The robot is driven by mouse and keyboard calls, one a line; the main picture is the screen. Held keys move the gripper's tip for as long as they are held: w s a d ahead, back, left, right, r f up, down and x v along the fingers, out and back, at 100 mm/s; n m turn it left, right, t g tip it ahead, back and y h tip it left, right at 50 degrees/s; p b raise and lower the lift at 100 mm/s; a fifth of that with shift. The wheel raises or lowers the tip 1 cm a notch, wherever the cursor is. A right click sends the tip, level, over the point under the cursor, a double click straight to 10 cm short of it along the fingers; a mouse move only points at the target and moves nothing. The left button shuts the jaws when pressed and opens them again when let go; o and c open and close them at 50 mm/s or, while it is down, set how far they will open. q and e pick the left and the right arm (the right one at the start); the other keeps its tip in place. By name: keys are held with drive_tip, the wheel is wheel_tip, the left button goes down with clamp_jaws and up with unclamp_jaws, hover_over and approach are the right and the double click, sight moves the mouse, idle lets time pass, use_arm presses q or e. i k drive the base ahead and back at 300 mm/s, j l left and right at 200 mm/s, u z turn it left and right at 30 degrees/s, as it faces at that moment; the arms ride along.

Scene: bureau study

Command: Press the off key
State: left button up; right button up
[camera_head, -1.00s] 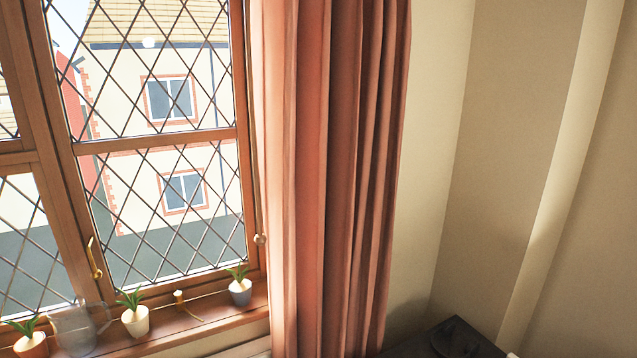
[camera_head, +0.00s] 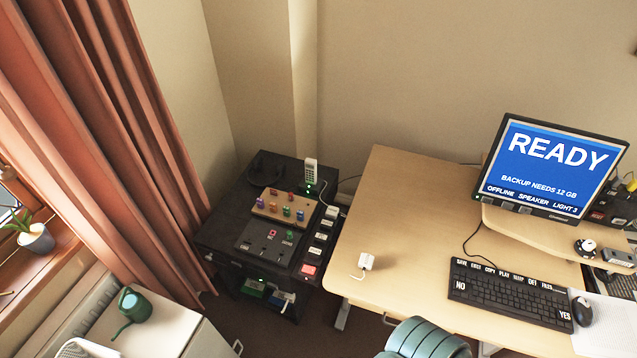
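A black keyboard (camera_head: 505,297) lies on the wooden desk at the right. Its top row has labelled keys, among them what reads as SAVE, COPY, PLAY and an OFF key (camera_head: 532,281) right of the middle. Larger NO and YES labels sit at its lower left and lower right. The monitor (camera_head: 558,165) behind it shows READY and "BACKUP NEEDS 12 GB" on blue. Neither of my grippers is in view.
A black cart (camera_head: 221,231) with a coloured-knob board and labelled switches stands left of the desk (camera_head: 400,215). A mouse (camera_head: 582,311) lies right of the keyboard. A green chair (camera_head: 425,340) stands at the desk's front edge.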

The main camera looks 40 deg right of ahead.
sight(531, 283)
drive_tip(key=k+j+z, duration=0.15)
drive_tip(key=z, duration=2.95)
